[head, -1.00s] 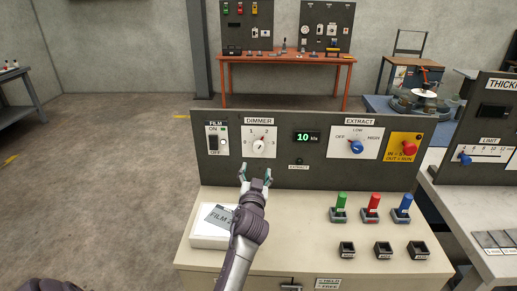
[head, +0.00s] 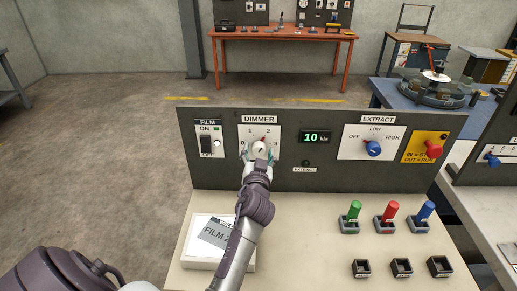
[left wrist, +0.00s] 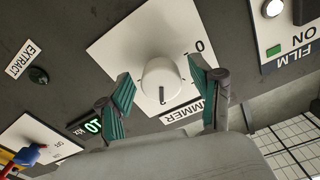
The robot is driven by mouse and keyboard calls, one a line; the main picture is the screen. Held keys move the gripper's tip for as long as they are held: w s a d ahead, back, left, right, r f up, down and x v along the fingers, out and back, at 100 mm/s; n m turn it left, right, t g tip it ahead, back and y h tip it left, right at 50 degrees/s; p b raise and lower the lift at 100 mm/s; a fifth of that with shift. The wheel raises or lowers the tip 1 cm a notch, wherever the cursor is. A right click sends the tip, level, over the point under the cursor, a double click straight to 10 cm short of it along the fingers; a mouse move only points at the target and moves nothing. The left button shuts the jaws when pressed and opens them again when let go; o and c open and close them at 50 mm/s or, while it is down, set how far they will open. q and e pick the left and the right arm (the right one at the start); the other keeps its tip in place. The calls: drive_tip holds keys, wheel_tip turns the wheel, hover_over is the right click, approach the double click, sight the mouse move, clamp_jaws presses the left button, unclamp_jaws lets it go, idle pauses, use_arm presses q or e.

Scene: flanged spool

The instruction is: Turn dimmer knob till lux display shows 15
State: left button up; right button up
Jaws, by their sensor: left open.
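The white dimmer knob (head: 259,148) sits on a white plate marked 0 to 3 under the DIMMER label. It also shows in the left wrist view (left wrist: 160,78), with a dark pointer mark on its face. The lux display (head: 314,137) reads 10 in green. My left gripper (head: 258,154) is at the knob and partly covers it in the head view. In the left wrist view its green-padded fingers (left wrist: 162,88) are open, one on each side of the knob, with gaps showing. My right gripper is not in view.
The FILM switch (head: 208,141) is left of the dimmer. The EXTRACT knob (head: 374,148) and a red button (head: 433,149) are to the right. Several coloured plugs stand at the bench's right.

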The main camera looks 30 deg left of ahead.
use_arm(q)
drive_tip(key=shift+s+d+r, duration=0.1)
drive_tip(key=shift+s, duration=0.05)
drive_tip(key=shift+c, duration=1.4)
drive_tip(key=c, duration=0.9)
drive_tip(key=shift+o, duration=0.2)
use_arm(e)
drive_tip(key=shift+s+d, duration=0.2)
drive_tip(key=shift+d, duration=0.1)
